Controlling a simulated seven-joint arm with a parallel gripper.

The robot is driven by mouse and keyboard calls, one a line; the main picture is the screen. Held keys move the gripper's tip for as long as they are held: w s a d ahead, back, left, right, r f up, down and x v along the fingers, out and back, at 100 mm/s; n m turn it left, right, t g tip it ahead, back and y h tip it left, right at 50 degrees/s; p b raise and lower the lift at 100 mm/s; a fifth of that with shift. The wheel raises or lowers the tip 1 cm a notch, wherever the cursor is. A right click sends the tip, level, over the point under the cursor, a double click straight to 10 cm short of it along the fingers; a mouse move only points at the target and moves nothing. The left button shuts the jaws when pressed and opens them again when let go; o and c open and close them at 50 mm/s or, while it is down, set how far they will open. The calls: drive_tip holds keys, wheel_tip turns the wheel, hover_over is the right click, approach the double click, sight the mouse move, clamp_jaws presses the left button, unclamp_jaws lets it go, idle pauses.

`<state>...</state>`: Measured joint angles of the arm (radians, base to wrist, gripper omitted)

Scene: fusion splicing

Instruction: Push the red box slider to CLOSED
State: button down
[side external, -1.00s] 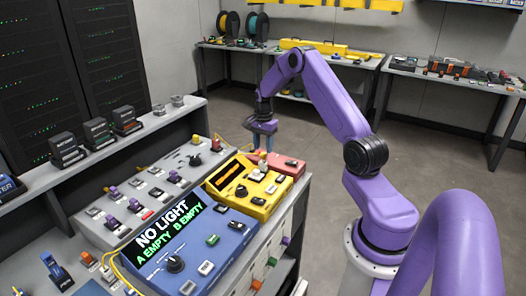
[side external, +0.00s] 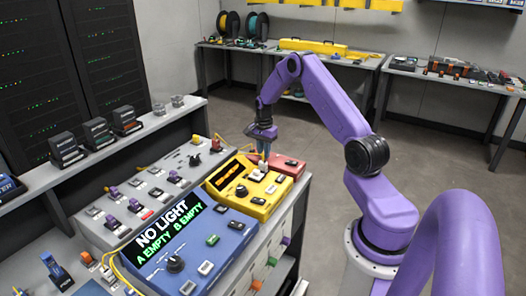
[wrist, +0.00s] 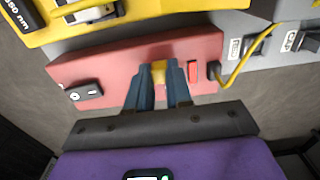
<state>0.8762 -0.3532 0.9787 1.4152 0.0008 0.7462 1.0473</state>
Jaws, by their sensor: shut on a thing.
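The red box (side external: 291,166) sits at the far end of the console, beyond the yellow unit. It also shows in the wrist view (wrist: 110,65). My gripper (side external: 264,157) is down at the box. In the wrist view, my gripper's blue-grey fingers (wrist: 160,78) are shut on a small yellow slider knob (wrist: 159,72) on the box. The fingers hide most of the knob's sides. A small bright red patch (wrist: 194,71) lies just right of the fingers. I cannot read any CLOSED marking.
A black switch (wrist: 83,91) is on the box's left part in the wrist view. A black plug with a yellow cable (wrist: 235,66) is at its right end. The yellow unit (side external: 251,186) adjoins the box. The blue unit (side external: 190,250) displays NO LIGHT, A EMPTY, B EMPTY.

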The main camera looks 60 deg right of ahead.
sight(273, 162)
drive_tip(key=shift+s, duration=2.05)
drive_tip(key=c, duration=1)
unclamp_jaws()
drive_tip(key=shift+s, duration=0.1)
drive_tip(key=shift+r, duration=0.1)
drive_tip(key=shift+r, duration=0.35)
wheel_tip(273, 162, up, 17)
drive_tip(key=shift+f, duration=0.2)
